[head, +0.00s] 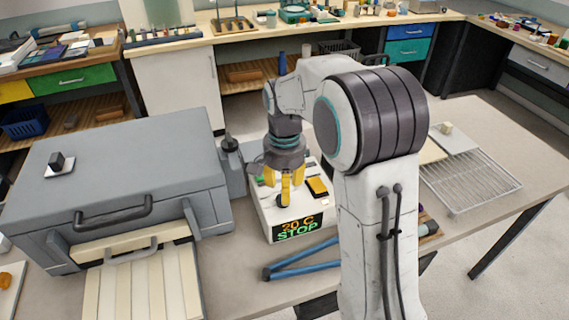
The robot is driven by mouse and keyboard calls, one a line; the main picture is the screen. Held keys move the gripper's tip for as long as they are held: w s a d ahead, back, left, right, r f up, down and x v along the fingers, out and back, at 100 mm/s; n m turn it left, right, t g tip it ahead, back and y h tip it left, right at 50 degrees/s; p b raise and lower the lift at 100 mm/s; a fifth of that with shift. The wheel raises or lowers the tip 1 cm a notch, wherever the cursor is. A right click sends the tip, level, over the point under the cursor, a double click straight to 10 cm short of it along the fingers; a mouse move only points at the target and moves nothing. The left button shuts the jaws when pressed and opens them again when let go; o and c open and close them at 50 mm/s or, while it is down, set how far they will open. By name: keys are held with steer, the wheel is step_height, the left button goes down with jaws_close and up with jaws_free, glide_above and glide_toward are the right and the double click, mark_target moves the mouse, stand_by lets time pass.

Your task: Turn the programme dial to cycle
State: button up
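A white control box (262,222) stands on the bench in the middle of the head view. Its front display (299,228) reads "20 C" in orange and "STOP" in green. A yellow and black part (317,187) sits on the box's top at the right. My gripper (284,196) points down over the top of the box, with yellow fingers. I cannot tell how far apart the fingertips are or whether they touch anything. I cannot make out the programme dial; the gripper covers part of the box's top.
A grey kiln-like box (120,170) with a dark handle stands left, a slatted tray (140,285) before it. Blue bars (300,260) lie in front of the control box. A wire rack (470,180) lies right. Bare bench (495,135) shows at far right.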

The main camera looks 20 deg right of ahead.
step_height(320, 180, up, 9)
steer(key=shift+r, duration=0.2)
stand_by(0.3)
stand_by(0.4)
steer(key=f+n, duration=0.2)
steer(key=n, duration=0.1)
steer(key=f+n, duration=0.2)
steer(key=n, duration=0.1)
steer(key=shift+w+f+t, duration=0.2)
steer(key=shift+t, duration=0.1)
steer(key=shift+n, duration=0.9)
steer(key=s+f, duration=0.1)
steer(key=s, duration=0.1)
steer(key=s+f, duration=0.1)
steer(key=shift+s+f, duration=0.15)
steer(key=shift+s, duration=0.25)
steer(key=s+r+n+t, duration=0.1)
steer(key=s+r+t, duration=0.2)
steer(key=s, duration=1.4)
steer(key=shift+s+a, duration=0.15)
steer(key=shift+s, duration=0.25)
